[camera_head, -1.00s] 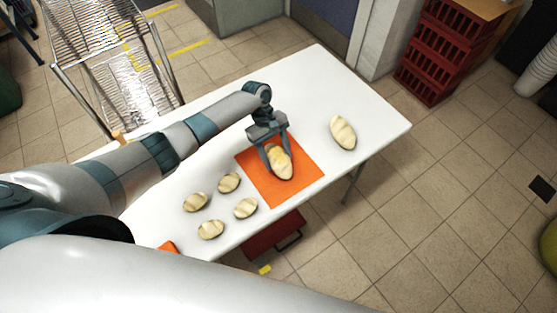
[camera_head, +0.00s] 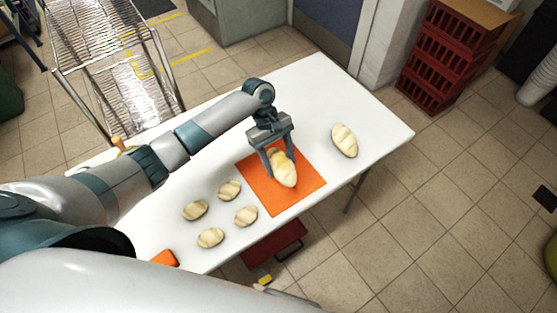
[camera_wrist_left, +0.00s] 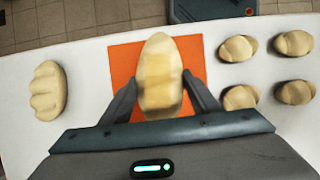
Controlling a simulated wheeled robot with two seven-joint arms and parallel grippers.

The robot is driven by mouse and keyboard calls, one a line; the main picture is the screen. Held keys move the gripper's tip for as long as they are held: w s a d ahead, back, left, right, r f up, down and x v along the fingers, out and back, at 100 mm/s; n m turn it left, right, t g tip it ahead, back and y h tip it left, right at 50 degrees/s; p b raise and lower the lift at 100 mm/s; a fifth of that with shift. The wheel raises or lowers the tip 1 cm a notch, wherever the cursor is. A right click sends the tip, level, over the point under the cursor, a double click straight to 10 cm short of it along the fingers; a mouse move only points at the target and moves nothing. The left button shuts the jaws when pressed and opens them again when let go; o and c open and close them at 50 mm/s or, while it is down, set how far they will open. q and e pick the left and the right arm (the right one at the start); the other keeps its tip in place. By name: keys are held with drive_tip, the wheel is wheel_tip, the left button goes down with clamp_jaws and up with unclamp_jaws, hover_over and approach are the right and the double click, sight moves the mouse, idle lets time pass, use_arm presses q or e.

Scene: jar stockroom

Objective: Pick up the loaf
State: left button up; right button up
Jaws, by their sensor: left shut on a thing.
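A scored, pale brown loaf (camera_head: 286,174) is between the fingers of my left gripper (camera_head: 279,160), over the orange mat (camera_head: 306,181) on the white table. The gripper is shut on the loaf. In the left wrist view the loaf (camera_wrist_left: 160,72) lies lengthwise between the two fingers (camera_wrist_left: 162,98), over the orange mat (camera_wrist_left: 123,65). It looks slightly raised, but I cannot tell for sure whether it clears the mat. A second long loaf (camera_head: 345,140) lies on the table to the right. My right gripper is not in view.
Several small rolls (camera_head: 229,190) lie on the white table (camera_head: 335,88) left of the mat. An orange item (camera_head: 164,258) is at the near edge. A wire rack (camera_head: 110,70) stands behind on the left, stacked red crates (camera_head: 440,60) at the back right. The table's far part is clear.

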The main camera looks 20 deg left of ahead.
use_arm(q)
drive_tip(key=s+d+r+b, duration=0.1)
drive_tip(key=s+d+r, duration=0.3)
drive_tip(key=s, duration=0.3)
drive_tip(key=shift+s+r, duration=0.4)
drive_tip(key=shift+r, duration=0.3)
drive_tip(key=shift+b, duration=0.35)
drive_tip(key=s+a+f+m+g+y+b, duration=0.1)
drive_tip(key=s+a+m+b, duration=0.4)
drive_tip(key=m, duration=0.5)
drive_tip(key=a+f+y+b, duration=0.1)
drive_tip(key=a+y+b, duration=0.1)
drive_tip(key=a, duration=0.1)
drive_tip(key=shift+s+a+m+g+y, duration=0.25)
drive_tip(key=shift+a+m+g+y, duration=0.05)
drive_tip(key=shift+g, duration=0.1)
